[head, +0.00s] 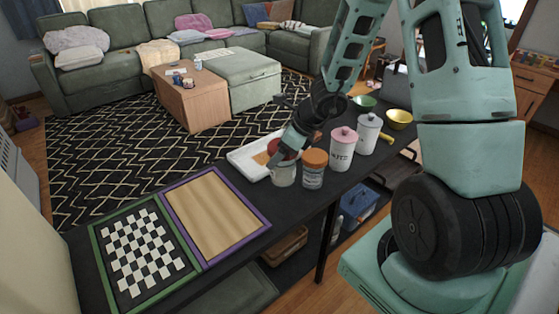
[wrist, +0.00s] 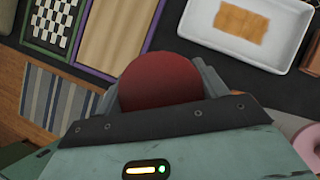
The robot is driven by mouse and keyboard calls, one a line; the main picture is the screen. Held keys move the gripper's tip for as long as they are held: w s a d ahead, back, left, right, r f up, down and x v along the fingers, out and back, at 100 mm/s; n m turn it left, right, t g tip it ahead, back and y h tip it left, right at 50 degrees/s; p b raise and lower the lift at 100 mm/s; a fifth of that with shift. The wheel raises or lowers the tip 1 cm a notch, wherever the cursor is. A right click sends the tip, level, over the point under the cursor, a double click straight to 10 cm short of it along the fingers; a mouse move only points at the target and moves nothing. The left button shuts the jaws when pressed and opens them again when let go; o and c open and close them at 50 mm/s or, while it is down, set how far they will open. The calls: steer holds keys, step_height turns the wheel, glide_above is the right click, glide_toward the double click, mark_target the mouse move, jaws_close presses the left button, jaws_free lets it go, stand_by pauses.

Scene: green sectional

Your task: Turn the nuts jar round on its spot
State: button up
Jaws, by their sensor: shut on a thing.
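A pale jar (head: 283,176) with a red lid (wrist: 160,82) stands on the dark table, at the left end of a row of jars. My gripper (wrist: 158,85) comes down over it from above and is shut on it, with a finger on either side of the red lid. The gripper (head: 283,157) hides much of the jar's top in the head view. I cannot read a label on this jar. A pink canister (head: 342,150) with dark lettering stands further right, apart from the gripper; its word is too small to read surely.
An orange-lidded jar (head: 314,170) stands close on the right of the held jar. A white tray (head: 238,157) lies behind it. A white canister (head: 367,134) and a yellow bowl (head: 399,119) are further right. A purple-framed board (head: 215,215) and a checkered board (head: 140,250) lie left.

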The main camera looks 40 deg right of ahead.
steer(key=shift+w+d+m+t+h+b, duration=0.1)
steer(key=shift+m+t+h+b, duration=0.3)
steer(key=shift+m+b, duration=1)
steer(key=shift+d+m+t+h+b, duration=0.1)
steer(key=shift+m+h+b, duration=0.65)
steer(key=shift+b, duration=1.1)
steer(key=shift+r+m+h+b, duration=0.1)
steer(key=shift+m+h+b, duration=0.15)
steer(key=shift+m+b, duration=0.25)
steer(key=shift+m+h+b, duration=0.3)
steer(key=shift+m+b, duration=0.25)
steer(key=shift+b, duration=0.2)
steer(key=m+b, duration=0.1)
steer(key=m+h+b, duration=0.1)
steer(key=m+b, duration=0.1)
steer(key=m+h+b, duration=0.1)
steer(key=shift+d, duration=0.25)
steer(key=shift+m+h, duration=0.3)
